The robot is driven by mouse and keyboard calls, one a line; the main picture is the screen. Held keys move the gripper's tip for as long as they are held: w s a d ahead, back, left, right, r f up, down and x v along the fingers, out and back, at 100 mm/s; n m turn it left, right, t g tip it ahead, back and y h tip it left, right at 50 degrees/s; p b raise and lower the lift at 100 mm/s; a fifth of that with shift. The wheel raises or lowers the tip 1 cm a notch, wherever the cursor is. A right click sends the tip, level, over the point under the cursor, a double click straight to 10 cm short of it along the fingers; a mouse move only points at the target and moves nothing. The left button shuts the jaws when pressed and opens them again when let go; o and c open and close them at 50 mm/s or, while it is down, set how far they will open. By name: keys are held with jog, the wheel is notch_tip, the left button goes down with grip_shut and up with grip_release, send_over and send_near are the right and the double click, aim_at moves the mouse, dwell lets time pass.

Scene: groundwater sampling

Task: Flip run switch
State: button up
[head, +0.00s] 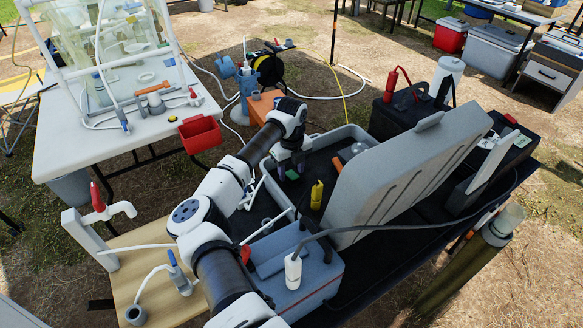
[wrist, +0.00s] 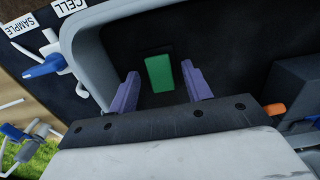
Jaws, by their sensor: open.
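A green rocker-like block, which looks like the run switch (wrist: 158,73), sits on the dark panel inside a grey case in the wrist view. My gripper (wrist: 160,88) is open, with its two purple fingers apart. In the wrist view the green block appears between and just beyond the fingertips, with gaps on both sides. I cannot tell how far below the fingers it lies. In the head view my gripper (head: 291,172) points down into the open grey case (head: 350,131); the switch is mostly hidden there. Nothing is held.
The case's raised grey lid (head: 400,180) stands right of my gripper. A yellow object (head: 316,195) stands inside the case. A blue-grey box (head: 305,272) with a white plug and dark cable is in front. Labels and a blue-handled valve (wrist: 43,68) lie left in the wrist view.

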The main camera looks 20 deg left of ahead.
jog(key=c, duration=1)
jog(key=b, duration=0.1)
jog(key=t+y+b, duration=0.1)
jog(key=y+b, duration=0.1)
jog(key=shift+s+d+f+t+b, duration=0.25)
jog(key=shift+f+t+b, duration=0.1)
jog(key=shift+t+b, duration=0.05)
jog(key=shift+s+d+r+t+y+b, duration=0.15)
jog(key=shift+r+t+y+b, duration=0.25)
jog(key=shift+y+b, duration=0.6)
jog(key=shift+o, duration=0.2)
jog(key=o, duration=1)
jog(key=shift+c, duration=0.2)
